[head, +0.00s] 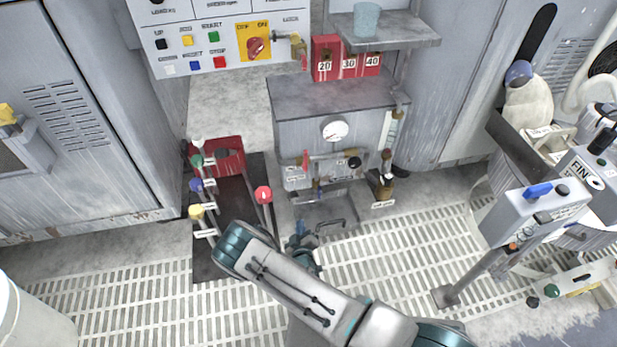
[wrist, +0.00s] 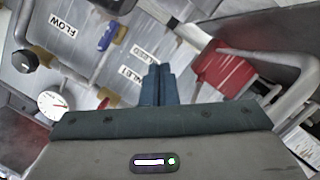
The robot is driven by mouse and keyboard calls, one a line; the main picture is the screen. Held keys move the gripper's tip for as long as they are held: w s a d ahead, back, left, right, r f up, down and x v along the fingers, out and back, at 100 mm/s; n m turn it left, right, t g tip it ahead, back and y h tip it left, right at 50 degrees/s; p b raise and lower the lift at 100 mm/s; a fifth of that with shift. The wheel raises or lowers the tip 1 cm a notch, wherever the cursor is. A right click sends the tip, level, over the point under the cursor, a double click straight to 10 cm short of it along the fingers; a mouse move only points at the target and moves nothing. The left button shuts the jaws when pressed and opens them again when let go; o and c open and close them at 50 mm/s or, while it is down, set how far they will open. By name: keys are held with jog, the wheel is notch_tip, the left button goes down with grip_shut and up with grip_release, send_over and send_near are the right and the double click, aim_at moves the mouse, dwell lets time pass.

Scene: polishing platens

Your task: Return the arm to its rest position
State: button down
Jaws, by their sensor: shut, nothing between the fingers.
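My arm (head: 310,295) reaches in from the lower right of the head view and bends at a teal joint near the middle. My gripper (wrist: 157,84) shows in the wrist view with its two dark fingers pressed together and nothing between them. In the head view the hand is mostly hidden behind my own arm, near the foot of the grey gauge cabinet (head: 290,130). In the wrist view a red part (wrist: 222,70) lies to the right of the fingers, apart from them in the picture. A white dial gauge (wrist: 56,104) is to the left.
Levers with coloured knobs (head: 197,185) and a red-knobbed lever (head: 263,195) stand left of my arm. A control panel (head: 220,35) and red numbered boxes (head: 325,58) are behind. A grey box on a post (head: 535,210) stands at right. Grated floor (head: 110,305) lies open at left.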

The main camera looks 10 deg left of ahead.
jog(key=shift+w+d, duration=0.1)
jog(key=shift+d, duration=0.05)
